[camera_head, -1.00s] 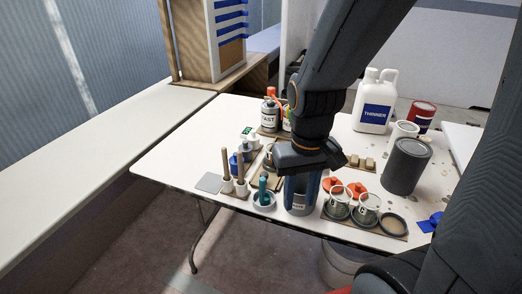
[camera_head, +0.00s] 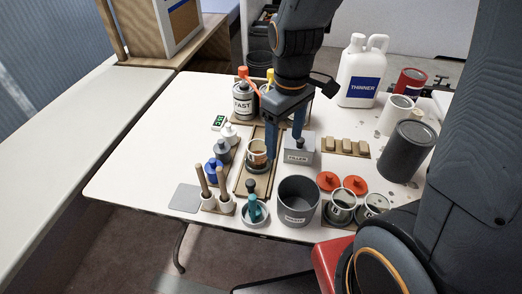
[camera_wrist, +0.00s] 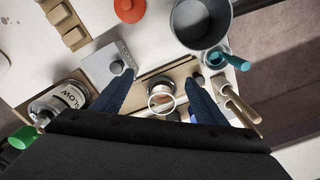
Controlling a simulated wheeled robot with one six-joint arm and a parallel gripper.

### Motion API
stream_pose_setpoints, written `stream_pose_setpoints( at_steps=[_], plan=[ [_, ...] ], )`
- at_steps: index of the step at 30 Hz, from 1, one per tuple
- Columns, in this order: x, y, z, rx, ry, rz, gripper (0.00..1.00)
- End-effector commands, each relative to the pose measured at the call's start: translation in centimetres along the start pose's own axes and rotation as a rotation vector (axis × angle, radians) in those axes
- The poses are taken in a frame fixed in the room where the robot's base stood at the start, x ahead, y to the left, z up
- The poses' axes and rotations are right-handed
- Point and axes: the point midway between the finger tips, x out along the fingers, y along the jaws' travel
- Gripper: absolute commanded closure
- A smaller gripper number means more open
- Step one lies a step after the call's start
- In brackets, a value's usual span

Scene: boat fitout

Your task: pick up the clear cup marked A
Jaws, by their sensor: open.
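My gripper (camera_head: 284,148) is open and empty over the middle of the table. Its two blue fingers also show in the wrist view (camera_wrist: 160,88), one on each side of a clear cup (camera_wrist: 161,98). The same cup (camera_head: 256,148) stands in the head view on a wooden board, just left of the fingers. Two more clear cups, a left one (camera_head: 343,199) and a right one (camera_head: 376,203), stand at the front right in dark round holders. I cannot read a letter A on any of them. The gripper does not visibly touch a cup.
Brushes with wooden handles (camera_head: 216,188) and a teal tool (camera_head: 253,208) stand at the front left. A white thinner jug (camera_head: 361,72) is at the back. The table's left side is clear.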

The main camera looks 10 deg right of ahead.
Motion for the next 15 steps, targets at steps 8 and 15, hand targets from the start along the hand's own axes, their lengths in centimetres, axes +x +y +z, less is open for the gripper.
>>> stream_pose_setpoints(
  at_steps=[8,15],
  plan=[
    [0.0,-1.5,-6.5,-0.588,-0.008,-0.006,0.34],
    [1.0,-1.9,-7.9,-0.738,-0.01,-0.009,0.34]
  ],
)
